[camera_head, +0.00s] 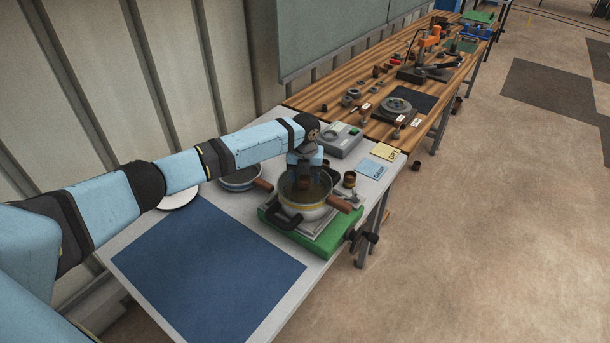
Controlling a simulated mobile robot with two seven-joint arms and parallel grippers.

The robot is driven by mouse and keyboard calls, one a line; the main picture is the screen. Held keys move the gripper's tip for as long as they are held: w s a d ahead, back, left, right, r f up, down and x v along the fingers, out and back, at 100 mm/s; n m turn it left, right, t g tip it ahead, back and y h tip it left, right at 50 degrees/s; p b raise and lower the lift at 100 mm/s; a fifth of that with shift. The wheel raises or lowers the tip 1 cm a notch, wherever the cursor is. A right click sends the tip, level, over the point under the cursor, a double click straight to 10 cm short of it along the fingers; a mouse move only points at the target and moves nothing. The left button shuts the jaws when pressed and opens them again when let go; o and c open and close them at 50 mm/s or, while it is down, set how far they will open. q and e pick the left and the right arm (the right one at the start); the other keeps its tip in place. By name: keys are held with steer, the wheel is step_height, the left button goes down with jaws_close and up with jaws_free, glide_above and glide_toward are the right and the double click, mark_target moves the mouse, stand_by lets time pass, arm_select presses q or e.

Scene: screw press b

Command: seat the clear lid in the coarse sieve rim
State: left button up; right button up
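A round vessel (301,211) with a pale wall, a yellow band and a wooden handle at the right sits on a green base; it appears to be the sieve, though its mesh cannot be made out. The clear lid (318,190) shows as a dark, see-through disc at its top, with a brown knob in the middle. My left gripper (304,182) points down over it, fingers on either side of the knob, seemingly gripping it. Whether the lid lies inside the rim or just above it cannot be told. My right gripper is not in view.
A pan (240,178) with a wooden handle stands left of the vessel, near a white plate (178,198). A grey box (341,139), yellow and blue cards and a small brown cup (350,179) stand behind and right. The blue mat (208,266) in front is clear.

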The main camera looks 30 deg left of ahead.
arm_select(q)
steer(key=shift+r, duration=0.1)
step_height(320, 180, up, 14)
steer(key=b, duration=0.2)
steer(key=shift+f, duration=0.2)
stand_by(0.4)
